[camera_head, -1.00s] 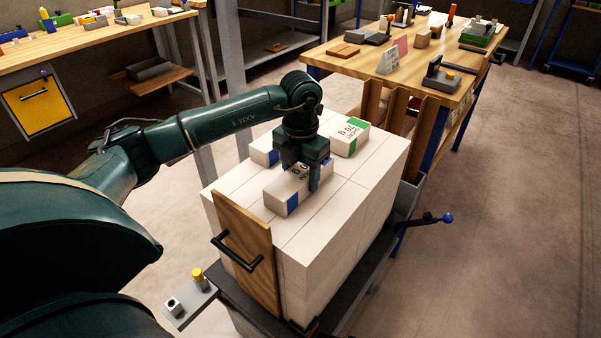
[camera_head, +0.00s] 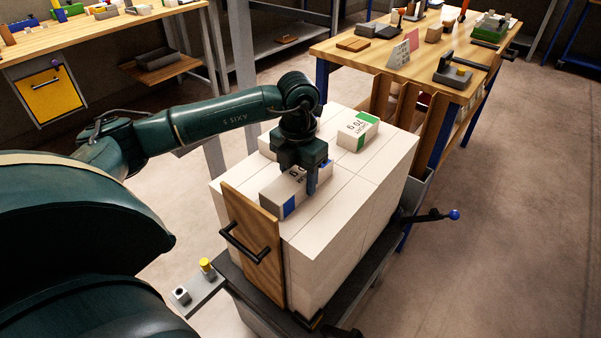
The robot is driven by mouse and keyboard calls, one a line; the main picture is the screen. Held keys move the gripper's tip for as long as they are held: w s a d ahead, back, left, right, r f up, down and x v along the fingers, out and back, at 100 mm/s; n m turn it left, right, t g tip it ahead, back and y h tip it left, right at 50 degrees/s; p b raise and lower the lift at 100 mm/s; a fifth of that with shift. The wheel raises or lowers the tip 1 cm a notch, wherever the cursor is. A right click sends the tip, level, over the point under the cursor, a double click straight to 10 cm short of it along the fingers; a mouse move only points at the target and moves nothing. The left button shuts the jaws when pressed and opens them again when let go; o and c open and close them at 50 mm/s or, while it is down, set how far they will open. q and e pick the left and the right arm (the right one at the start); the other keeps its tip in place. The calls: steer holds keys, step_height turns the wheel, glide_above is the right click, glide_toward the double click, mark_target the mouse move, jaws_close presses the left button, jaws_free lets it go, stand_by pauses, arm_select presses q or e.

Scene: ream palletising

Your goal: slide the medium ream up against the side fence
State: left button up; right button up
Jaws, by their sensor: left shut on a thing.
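My left gripper (camera_head: 300,172) points down and is shut on a white ream with blue end bands (camera_head: 272,196), taken as the medium ream. The ream lies on top of the tall white stack (camera_head: 335,212), at its near left part. A wooden board with a black handle (camera_head: 252,240), taken as the side fence, stands upright against the stack's near face. The ream's near lower edge is at or very close to the board's top edge; I cannot tell whether they touch. The gripper hides much of the ream. My right gripper is not in view.
A green-banded ream (camera_head: 358,131) lies at the stack's back, and another blue-banded ream (camera_head: 266,147) is partly hidden behind my gripper. A lever with a blue knob (camera_head: 454,214) sticks out right. A wooden bench (camera_head: 395,65) stands behind.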

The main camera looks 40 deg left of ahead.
mark_target(288, 183)
arm_select(q)
steer(key=shift+s, duration=0.1)
stand_by(0.3)
steer(key=shift+s+a, duration=0.15)
steer(key=shift+s, duration=1.35)
steer(key=o, duration=1.3)
step_height(288, 183, up, 13)
steer(key=shift+r+p, duration=0.1)
steer(key=shift+p, duration=0.3)
